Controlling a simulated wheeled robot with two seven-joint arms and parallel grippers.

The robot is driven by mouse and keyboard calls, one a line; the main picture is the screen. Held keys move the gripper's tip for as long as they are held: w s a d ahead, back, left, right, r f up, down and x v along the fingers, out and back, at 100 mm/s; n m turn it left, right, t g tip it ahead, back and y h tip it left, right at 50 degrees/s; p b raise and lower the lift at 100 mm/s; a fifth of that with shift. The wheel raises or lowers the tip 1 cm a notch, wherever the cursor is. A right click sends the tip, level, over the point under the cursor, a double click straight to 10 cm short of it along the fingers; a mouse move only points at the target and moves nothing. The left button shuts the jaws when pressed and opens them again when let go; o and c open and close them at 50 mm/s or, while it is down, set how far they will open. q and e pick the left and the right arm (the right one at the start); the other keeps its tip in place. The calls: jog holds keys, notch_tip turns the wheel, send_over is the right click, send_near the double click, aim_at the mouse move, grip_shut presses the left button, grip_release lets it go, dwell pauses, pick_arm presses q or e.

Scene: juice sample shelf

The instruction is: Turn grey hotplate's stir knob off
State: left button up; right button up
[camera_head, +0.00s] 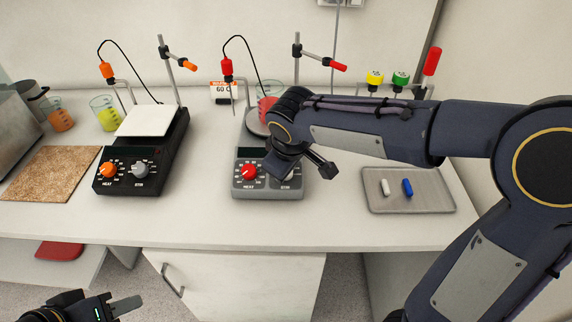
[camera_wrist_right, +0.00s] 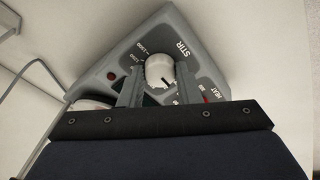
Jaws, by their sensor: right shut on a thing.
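The grey hotplate (camera_head: 267,194) stands near the front of the bench, with a red heat knob (camera_head: 249,172) on its left. My right gripper (camera_head: 287,166) reaches down over the right side of its panel and hides the stir knob in the head view. In the right wrist view the light-coloured stir knob (camera_wrist_right: 160,70), with a dark pointer line, sits between the two fingers of my right gripper (camera_wrist_right: 159,85). The gripper is shut on it. The STIR scale shows beside it. My left gripper (camera_head: 112,307) is low at the bottom left, away from the bench; its opening is unclear.
A black hotplate (camera_head: 125,180) with orange and grey knobs stands to the left. A tray (camera_head: 410,203) with white and blue stir bars lies to the right. A beaker (camera_head: 267,104) of red liquid is partly behind my right arm. A cork mat (camera_head: 50,173) lies far left.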

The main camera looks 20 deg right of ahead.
dwell(0.3)
jog(key=o, duration=1)
jog(key=shift+c, duration=0.2)
jog(key=v, duration=0.7)
jog(key=shift+r, duration=0.4)
jog(key=shift+s, duration=0.1)
